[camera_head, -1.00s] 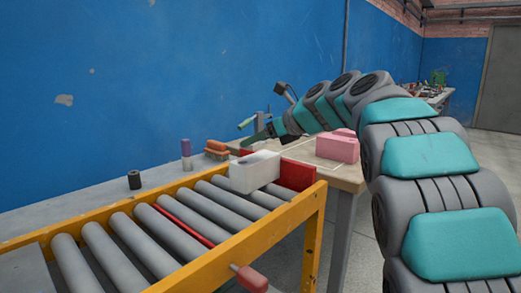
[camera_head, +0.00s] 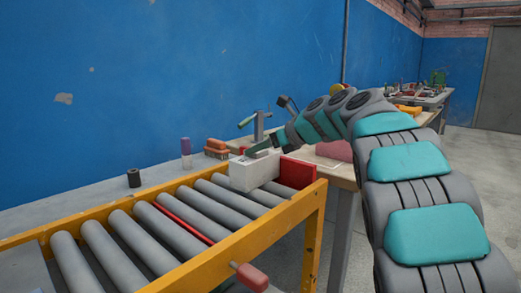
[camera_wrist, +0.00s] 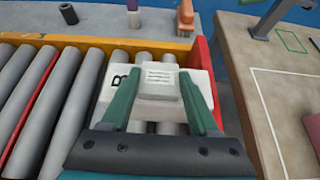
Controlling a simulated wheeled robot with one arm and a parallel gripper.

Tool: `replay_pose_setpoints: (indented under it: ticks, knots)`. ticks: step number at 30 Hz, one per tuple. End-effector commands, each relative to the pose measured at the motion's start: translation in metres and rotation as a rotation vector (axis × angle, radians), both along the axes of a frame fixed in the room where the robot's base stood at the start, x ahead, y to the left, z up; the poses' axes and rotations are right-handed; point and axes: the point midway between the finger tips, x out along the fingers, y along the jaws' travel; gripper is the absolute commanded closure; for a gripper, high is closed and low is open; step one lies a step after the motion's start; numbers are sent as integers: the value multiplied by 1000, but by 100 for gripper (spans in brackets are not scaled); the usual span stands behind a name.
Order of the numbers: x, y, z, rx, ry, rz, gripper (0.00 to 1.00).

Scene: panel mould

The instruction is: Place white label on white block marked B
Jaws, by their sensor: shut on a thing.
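The white block (camera_head: 250,175) sits on the conveyor rollers, close to a red stop plate (camera_head: 297,173). In the wrist view the block (camera_wrist: 110,100) shows a black letter B on the left of its top. My gripper (camera_wrist: 160,88) is shut on the white label (camera_wrist: 160,84), a small pale piece with printed lines, between its two green fingers. The label is over the middle of the block's top, to the right of the B; I cannot tell whether it touches. In the head view my gripper (camera_head: 262,150) is low at the block's top.
Yellow-framed roller conveyor (camera_head: 215,262) with a red-handled lever (camera_head: 252,277). A dark cylinder (camera_head: 134,178), a purple-topped item (camera_head: 186,150) and an orange brush (camera_head: 216,148) stand behind it. A wooden table (camera_wrist: 275,80) is on the right, with a pink block (camera_head: 335,150) partly behind my arm.

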Motion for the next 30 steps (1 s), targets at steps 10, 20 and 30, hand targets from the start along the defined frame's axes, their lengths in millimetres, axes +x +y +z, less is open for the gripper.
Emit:
replay_pose_setpoints:
  ticks: [10,20,30]
  knots:
    - [0,0,-1,0,0,0,21]
    - [0,0,-1,0,0,0,9]
    - [-20,-26,19,1,1,0,9]
